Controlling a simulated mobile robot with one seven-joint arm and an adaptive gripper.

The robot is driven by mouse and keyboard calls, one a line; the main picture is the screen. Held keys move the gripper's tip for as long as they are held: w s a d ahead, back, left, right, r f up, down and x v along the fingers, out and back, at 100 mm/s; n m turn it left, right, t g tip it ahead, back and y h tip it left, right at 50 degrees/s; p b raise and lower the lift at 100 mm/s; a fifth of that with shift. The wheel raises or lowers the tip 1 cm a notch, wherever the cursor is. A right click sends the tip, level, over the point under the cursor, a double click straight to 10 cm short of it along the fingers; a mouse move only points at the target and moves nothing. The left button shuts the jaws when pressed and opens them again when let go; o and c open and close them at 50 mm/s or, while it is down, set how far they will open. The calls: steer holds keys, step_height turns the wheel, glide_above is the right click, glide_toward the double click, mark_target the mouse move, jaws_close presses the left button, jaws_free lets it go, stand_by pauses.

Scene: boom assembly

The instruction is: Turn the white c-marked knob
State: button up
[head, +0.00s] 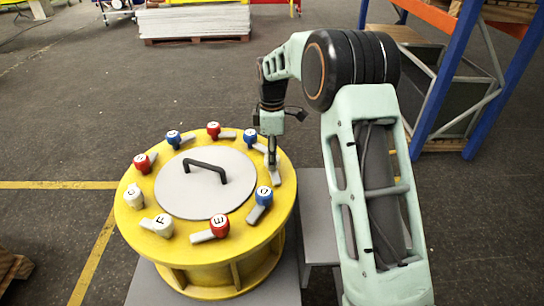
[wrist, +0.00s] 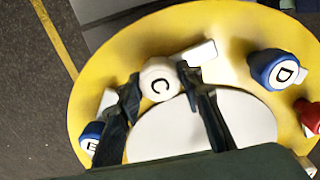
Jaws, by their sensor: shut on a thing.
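In the head view my gripper (head: 271,153) points down at the right side of the yellow drum (head: 195,252). There it hides most of the knob; a pale lever (head: 275,178) shows just below the fingertips.
Blue D knob (head: 264,195) sits nearest in front, with a blue knob (head: 250,137) behind. More red, blue and white knobs ring the drum. A grey lid (head: 205,203) with a black handle (head: 205,168) fills the middle. A blue-and-orange rack (head: 450,75) stands at right.

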steer(key=shift+m, duration=0.3)
steer(key=m, duration=0.3)
steer(key=shift+m, duration=0.3)
steer(key=m, duration=0.4)
steer(key=shift+m, duration=0.3)
steer(key=m, duration=0.9)
steer(key=o, duration=1.1)
